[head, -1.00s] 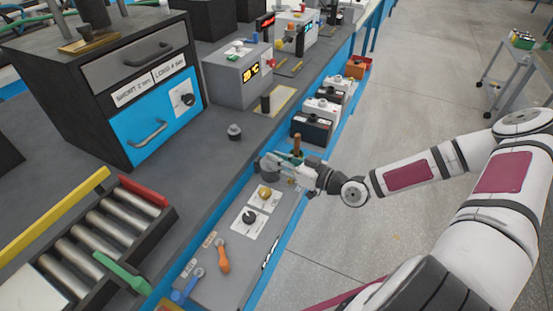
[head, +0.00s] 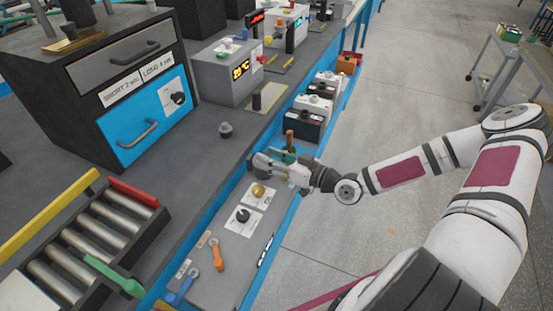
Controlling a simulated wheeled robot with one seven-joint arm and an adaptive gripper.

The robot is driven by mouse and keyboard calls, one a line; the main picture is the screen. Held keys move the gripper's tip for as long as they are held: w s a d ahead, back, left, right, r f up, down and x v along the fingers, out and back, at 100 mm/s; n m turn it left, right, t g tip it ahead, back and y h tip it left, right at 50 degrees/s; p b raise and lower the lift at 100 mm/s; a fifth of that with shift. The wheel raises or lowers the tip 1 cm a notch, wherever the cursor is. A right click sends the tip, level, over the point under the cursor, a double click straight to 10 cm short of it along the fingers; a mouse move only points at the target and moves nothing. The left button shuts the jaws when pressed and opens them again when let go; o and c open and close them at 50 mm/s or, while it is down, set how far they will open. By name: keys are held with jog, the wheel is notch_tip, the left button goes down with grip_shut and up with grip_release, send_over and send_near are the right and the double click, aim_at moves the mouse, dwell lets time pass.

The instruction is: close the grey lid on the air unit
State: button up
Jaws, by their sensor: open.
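My gripper (head: 260,164) is at the middle of the view, pointing left above the far end of the grey control panel (head: 222,262). Its jaws are open, with nothing seen held between them. It is just beyond a yellow knob (head: 258,191). I cannot tell for sure which thing is the air unit, and no raised grey lid is clearly seen. A grey box (head: 220,78) with a yellow lit readout stands on the bench further back, well apart from my gripper. What is directly behind my gripper is partly hidden.
A black cabinet (head: 88,112) with a grey drawer and blue door stands at left. A roller rack (head: 128,205) is at lower left. Black and white battery units (head: 303,120) line the blue-edged shelf beyond my gripper. A trolley (head: 497,62) stands far right; the floor between is clear.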

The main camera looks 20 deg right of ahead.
jog(key=v, duration=1.2)
